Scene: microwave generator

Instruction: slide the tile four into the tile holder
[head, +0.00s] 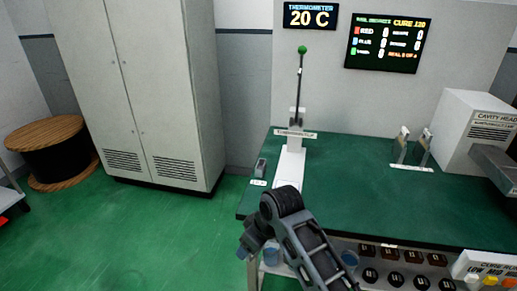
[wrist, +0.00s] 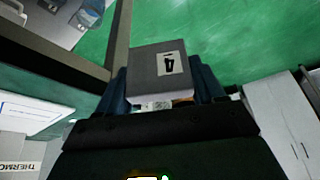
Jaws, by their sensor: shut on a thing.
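Tile four (wrist: 148,72), a grey square block with a white label marked 4, is in the wrist view. My gripper (wrist: 163,88) is shut on it, with a dark blue finger at each side. The tile is in the air, with green floor behind it. In the head view my arm reaches up at the front edge of the green bench, and the tile cannot be made out there. I cannot tell for sure which fixture is the tile holder. Two upright metal pieces on a labelled white base (head: 411,167) stand on the bench, apart from my arm.
A lever with a green knob (head: 302,50) stands on the green bench (head: 345,185). A small grey item (head: 261,167) sits at the bench's left edge. A white cavity unit (head: 480,125) is at the right. A tall cabinet (head: 145,90) and cable spool (head: 50,150) stand left; floor between is clear.

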